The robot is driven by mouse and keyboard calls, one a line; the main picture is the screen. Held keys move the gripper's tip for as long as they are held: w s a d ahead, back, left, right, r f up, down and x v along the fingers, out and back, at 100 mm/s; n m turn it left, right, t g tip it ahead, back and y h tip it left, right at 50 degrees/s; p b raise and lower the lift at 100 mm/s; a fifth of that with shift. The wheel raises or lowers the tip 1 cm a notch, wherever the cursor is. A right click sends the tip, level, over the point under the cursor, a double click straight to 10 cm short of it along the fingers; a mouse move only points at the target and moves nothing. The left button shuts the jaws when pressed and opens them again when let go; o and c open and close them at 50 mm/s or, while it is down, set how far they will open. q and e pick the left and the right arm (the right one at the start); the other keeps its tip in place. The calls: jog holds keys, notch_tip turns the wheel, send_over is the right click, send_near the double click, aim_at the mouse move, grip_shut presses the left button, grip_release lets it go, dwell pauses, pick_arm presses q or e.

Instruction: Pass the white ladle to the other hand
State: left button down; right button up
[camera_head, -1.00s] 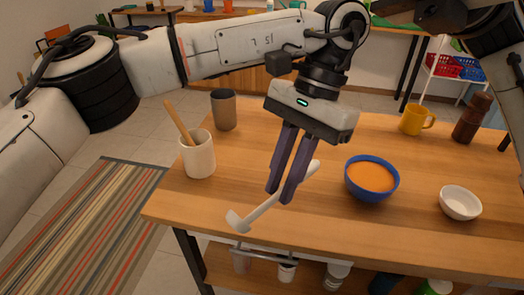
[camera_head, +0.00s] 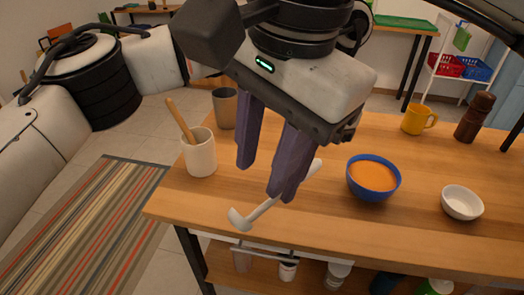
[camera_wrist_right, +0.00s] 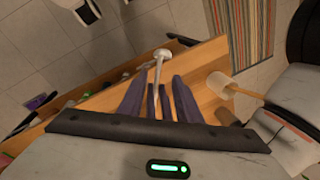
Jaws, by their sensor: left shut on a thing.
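The white ladle (camera_head: 262,208) is held over the front of the wooden table, its bowl down at the left and its handle end up at the right. It also shows in the right wrist view (camera_wrist_right: 161,54). My left gripper (camera_head: 281,192) is shut on its handle and mostly hidden behind my right gripper (camera_head: 266,180). My right gripper is large and close in the head view, its fingers spread apart. In the right wrist view its fingers (camera_wrist_right: 156,95) stand on either side of the left fingers and the handle. I cannot tell whether they touch.
On the table (camera_head: 420,215) are a blue bowl (camera_head: 373,178) of orange food, a white bowl (camera_head: 462,203), a yellow mug (camera_head: 417,119), a brown grinder (camera_head: 475,118), a grey cup (camera_head: 225,108) and a cream crock (camera_head: 199,153) with a wooden utensil. Jars stand on the shelf below.

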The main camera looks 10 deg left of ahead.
aim_at(249, 216)
jog(key=x, duration=1)
jog(key=shift+a+f, duration=0.1)
jog(key=shift+f, duration=0.25)
jog(key=shift+s, duration=0.1)
jog(key=c, duration=0.7)
pick_arm(q)
jog(key=c, duration=1.6)
grip_release()
pick_arm(e)
grip_shut()
pick_arm(q)
jog(key=shift+r, duration=0.1)
